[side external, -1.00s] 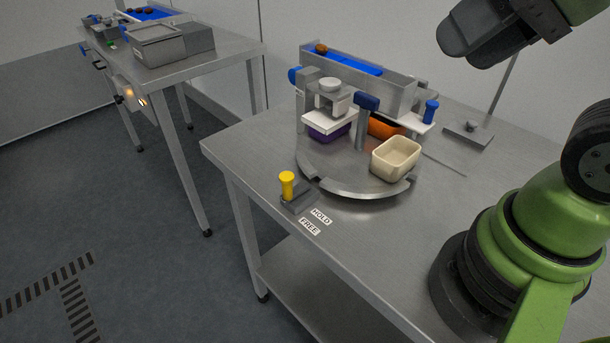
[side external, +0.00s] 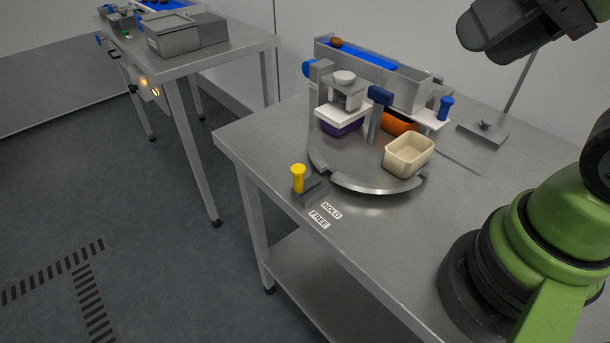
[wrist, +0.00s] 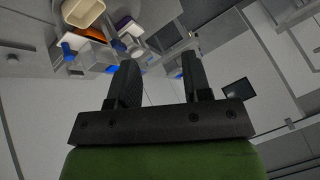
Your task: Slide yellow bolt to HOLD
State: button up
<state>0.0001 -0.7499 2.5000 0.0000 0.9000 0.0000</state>
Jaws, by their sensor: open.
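The yellow bolt (side external: 298,178) stands upright in a small grey block beside the round metal turntable (side external: 366,184), near the table's front left edge. The HOLD label (side external: 331,210) lies to the right of the block, with the FREE label (side external: 319,219) just in front of it. I cannot tell which label the bolt lines up with. In the wrist view my gripper (wrist: 158,65) is open, with nothing between its fingers. The bolt does not show there. In the side view my fingers are not clearly seen, and nothing of my arm touches the bolt.
A cream tub (side external: 408,155), an orange tub (side external: 397,124) and a purple tub (side external: 341,128) sit on the turntable. A blue-topped post (side external: 379,97) rises among them. A chute (side external: 415,88) stands behind. The tabletop right of the labels is clear. A second table (side external: 235,50) stands back left.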

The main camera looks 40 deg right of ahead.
jog(key=shift+w, duration=0.1)
jog(key=n+g+h, duration=0.2)
jog(key=n+g, duration=0.5)
send_over(298, 168)
notch_tip(298, 168, down, 16)
jog(key=shift+f, duration=0.75)
notch_tip(298, 168, down, 9)
jog(key=shift+f, duration=0.1)
jog(key=shift+c, duration=0.3)
